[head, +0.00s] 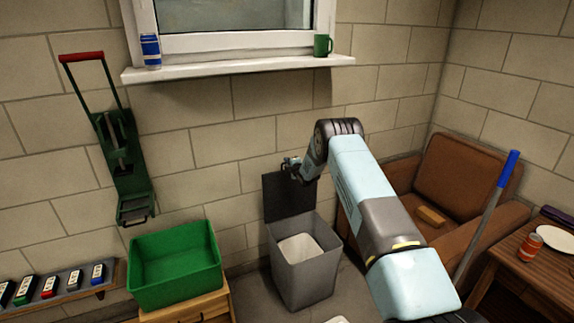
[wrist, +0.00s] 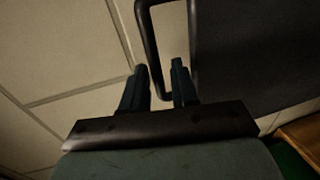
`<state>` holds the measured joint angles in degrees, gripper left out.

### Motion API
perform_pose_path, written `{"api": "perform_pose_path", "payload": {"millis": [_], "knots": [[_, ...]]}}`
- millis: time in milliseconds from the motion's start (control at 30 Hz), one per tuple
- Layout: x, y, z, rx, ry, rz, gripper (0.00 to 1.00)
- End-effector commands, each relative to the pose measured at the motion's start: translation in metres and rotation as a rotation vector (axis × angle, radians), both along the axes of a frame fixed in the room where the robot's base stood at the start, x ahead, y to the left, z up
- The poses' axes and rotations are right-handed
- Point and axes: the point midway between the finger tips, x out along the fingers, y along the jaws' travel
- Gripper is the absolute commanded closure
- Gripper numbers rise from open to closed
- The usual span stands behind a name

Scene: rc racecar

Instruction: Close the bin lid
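The grey bin (head: 306,275) stands on the floor against the wall, with a pale liner or inside showing. Its dark lid (head: 286,200) is raised upright behind the opening, near the wall. My gripper (head: 290,166) is at the lid's upper edge. In the wrist view, my gripper (wrist: 158,78) has its two fingers apart. A dark looped handle (wrist: 149,55) reaches down between and behind them, beside the dark lid panel (wrist: 255,50). One bar of the handle appears between the fingertips; I cannot tell whether either finger touches it.
A green crate (head: 175,270) on a wooden stand is left of the bin. A brown armchair (head: 440,190) is to the right, with a blue-handled stick (head: 490,210) leaning by it. The window sill (head: 240,68) is above, holding a can and a green mug.

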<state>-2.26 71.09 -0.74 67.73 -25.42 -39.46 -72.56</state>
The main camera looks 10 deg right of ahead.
Motion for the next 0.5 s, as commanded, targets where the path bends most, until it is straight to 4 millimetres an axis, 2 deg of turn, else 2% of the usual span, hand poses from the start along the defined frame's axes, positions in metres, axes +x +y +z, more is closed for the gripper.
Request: {"api": "perform_pose_path", "payload": {"millis": [200,467,500], "knots": [[0.0079,0.0023,-0.0022,0.001,0.000,-0.001,0.71],[0.0084,0.0024,-0.0019,0.001,0.000,-0.001,0.71],[0.0083,0.0025,-0.0019,0.001,0.000,-0.001,0.74]]}}
